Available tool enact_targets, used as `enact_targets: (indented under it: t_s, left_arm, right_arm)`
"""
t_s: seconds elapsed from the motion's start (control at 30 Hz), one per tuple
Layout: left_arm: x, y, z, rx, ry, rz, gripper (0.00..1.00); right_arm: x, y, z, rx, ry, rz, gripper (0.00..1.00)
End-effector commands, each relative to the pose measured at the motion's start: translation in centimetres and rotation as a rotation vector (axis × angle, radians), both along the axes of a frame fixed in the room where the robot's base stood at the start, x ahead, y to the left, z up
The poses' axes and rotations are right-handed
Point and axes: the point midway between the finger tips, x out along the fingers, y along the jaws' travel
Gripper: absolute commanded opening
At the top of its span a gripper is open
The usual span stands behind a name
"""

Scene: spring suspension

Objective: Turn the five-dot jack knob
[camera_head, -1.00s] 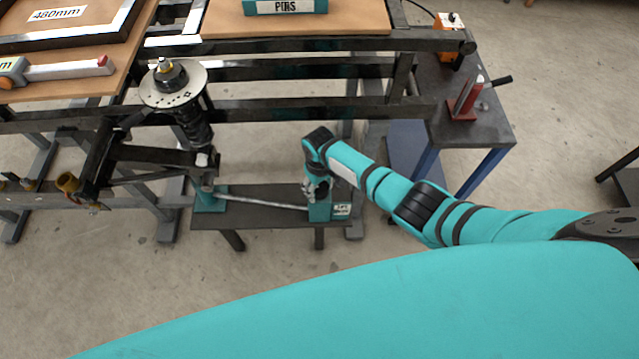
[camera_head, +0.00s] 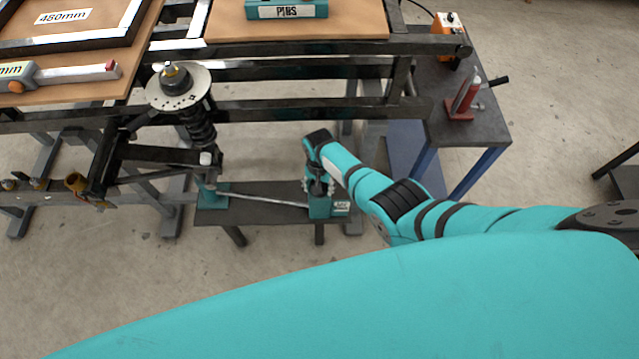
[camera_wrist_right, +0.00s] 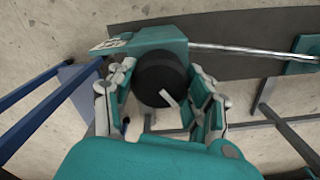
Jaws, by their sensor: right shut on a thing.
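The jack knob is a round black knob (camera_wrist_right: 160,79) with a pale pointer mark, on the teal jack housing (camera_wrist_right: 150,40); its dots cannot be made out. My right gripper (camera_wrist_right: 162,98) is shut on the knob, with a finger on each side of it in the right wrist view. In the head view my right gripper (camera_head: 318,187) reaches down onto the jack housing (camera_head: 320,206) at the right end of the low bench and hides the knob. My left gripper is not in view.
A silver rod (camera_head: 262,201) runs left from the housing to a teal block (camera_head: 212,197) on the dark bench (camera_head: 255,216). The spring strut (camera_head: 198,125) stands above it. A side table (camera_head: 455,135) with a red tool (camera_head: 463,100) stands right of my arm.

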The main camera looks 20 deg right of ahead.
Motion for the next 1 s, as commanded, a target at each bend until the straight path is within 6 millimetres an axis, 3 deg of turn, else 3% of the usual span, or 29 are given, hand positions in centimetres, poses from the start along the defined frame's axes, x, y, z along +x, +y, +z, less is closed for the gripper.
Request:
enact_targets:
  t_s: [0.5,1.0]
  left_arm:
    - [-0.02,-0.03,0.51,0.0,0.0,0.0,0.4]
    - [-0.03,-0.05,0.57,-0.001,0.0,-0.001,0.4]
  right_arm:
    - [0.19,-0.07,0.17,-0.002,-0.003,-0.452,0.19]
    - [0.25,-0.11,0.18,-0.002,-0.004,-0.651,0.19]
